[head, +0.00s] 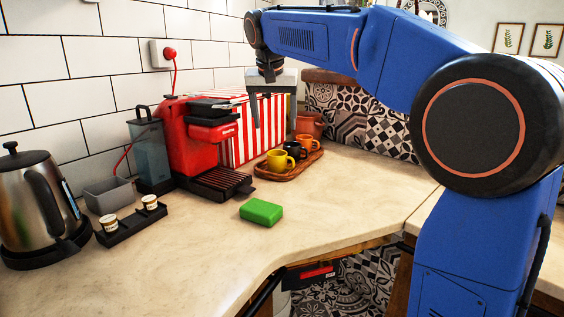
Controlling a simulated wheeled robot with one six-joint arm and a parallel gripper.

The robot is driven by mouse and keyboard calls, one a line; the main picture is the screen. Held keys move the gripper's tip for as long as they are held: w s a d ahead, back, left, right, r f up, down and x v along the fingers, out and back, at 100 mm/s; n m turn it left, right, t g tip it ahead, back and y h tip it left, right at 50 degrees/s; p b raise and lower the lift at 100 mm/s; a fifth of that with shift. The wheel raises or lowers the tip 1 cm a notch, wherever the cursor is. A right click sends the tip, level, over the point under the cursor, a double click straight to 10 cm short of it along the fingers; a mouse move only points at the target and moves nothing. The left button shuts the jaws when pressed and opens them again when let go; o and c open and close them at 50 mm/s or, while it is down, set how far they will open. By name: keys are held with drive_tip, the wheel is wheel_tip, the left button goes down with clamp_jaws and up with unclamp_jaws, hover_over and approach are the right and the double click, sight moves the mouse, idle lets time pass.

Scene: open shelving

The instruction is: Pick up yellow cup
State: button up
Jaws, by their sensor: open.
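The yellow cup (279,162) stands upright at the near left end of a wooden tray (261,173) on the counter. A black cup (293,149) and an orange cup (307,142) stand behind it in a row on the same tray. My gripper (271,127) points down above the tray, with its fingers apart and nothing between them. The fingertips are above the yellow cup in the picture, apart from it. The exact distance between them cannot be told.
A red coffee machine (199,142) stands left of the tray, with a red-and-white striped box (243,133) behind. A green block (261,211) lies on the counter in front. A kettle (40,203) stands far left. The front counter is mostly clear.

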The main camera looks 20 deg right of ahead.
sight(277, 157)
drive_tip(key=x, duration=1)
drive_tip(key=shift+f, duration=0.3)
drive_tip(key=shift+w+x, duration=0.15)
drive_tip(key=shift+x, duration=1.15)
drive_tip(key=shift+w+x, duration=0.15)
drive_tip(key=shift+x, duration=1.15)
drive_tip(key=shift+a+r, duration=0.1)
drive_tip(key=shift+c, duration=0.6)
drive_tip(key=c, duration=1)
